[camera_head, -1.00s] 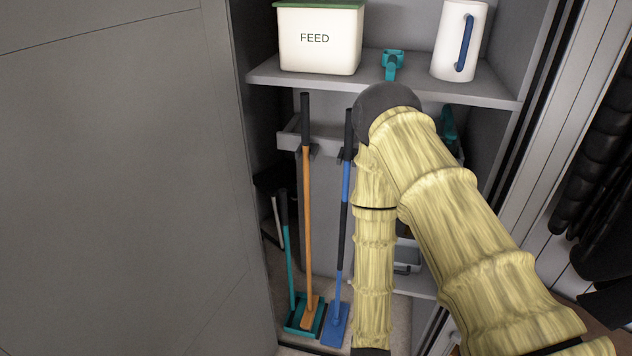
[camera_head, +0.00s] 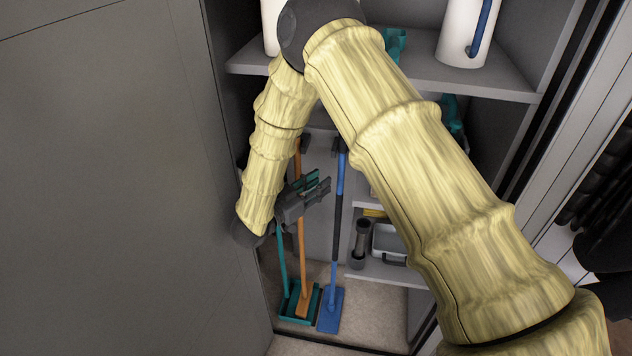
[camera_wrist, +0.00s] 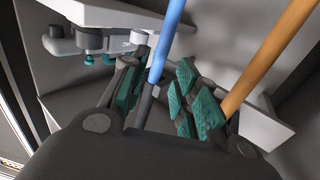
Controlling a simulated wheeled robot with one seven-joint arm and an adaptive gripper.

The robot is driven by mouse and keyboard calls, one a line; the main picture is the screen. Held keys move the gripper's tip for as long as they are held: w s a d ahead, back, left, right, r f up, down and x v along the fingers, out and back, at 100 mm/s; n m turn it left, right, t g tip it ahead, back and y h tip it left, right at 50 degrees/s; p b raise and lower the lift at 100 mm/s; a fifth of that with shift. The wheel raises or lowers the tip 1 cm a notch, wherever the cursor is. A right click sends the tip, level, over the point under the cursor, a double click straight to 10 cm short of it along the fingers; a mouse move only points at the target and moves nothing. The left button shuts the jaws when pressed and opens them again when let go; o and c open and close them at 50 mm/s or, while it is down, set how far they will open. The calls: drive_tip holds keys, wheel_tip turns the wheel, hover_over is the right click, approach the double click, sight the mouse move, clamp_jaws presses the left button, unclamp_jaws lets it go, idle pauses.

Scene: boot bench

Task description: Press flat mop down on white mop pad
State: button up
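Two long-handled tools with flat heads stand in the cupboard, one blue (camera_head: 330,312) and one orange (camera_head: 302,254); I cannot tell for certain which is the flat mop. No white mop pad shows. My gripper (camera_head: 323,184) is beside the handles at mid-height, fingers pointing right towards the blue handle. In the wrist view my gripper (camera_wrist: 162,98) is open with teal finger pads apart. The blue handle (camera_wrist: 168,40) crosses the gap between them; I cannot tell if it touches. The orange handle (camera_wrist: 268,58) passes outside the right finger.
A teal dustpan (camera_head: 296,304) with a teal handle stands at the left on the floor. A shelf (camera_head: 480,82) with a white jug (camera_head: 456,35) is above. A lower shelf (camera_head: 385,271) holds a grey box (camera_head: 388,243) at the right. The grey cupboard door (camera_head: 110,180) fills the left.

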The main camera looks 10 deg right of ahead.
sight(339, 169)
drive_tip(key=p+x, duration=0.2)
drive_tip(key=x, duration=0.8)
drive_tip(key=shift+w+d+f+p, duration=0.1)
drive_tip(key=shift+w+p, duration=0.1)
drive_tip(key=shift+p, duration=0.1)
clamp_jaws()
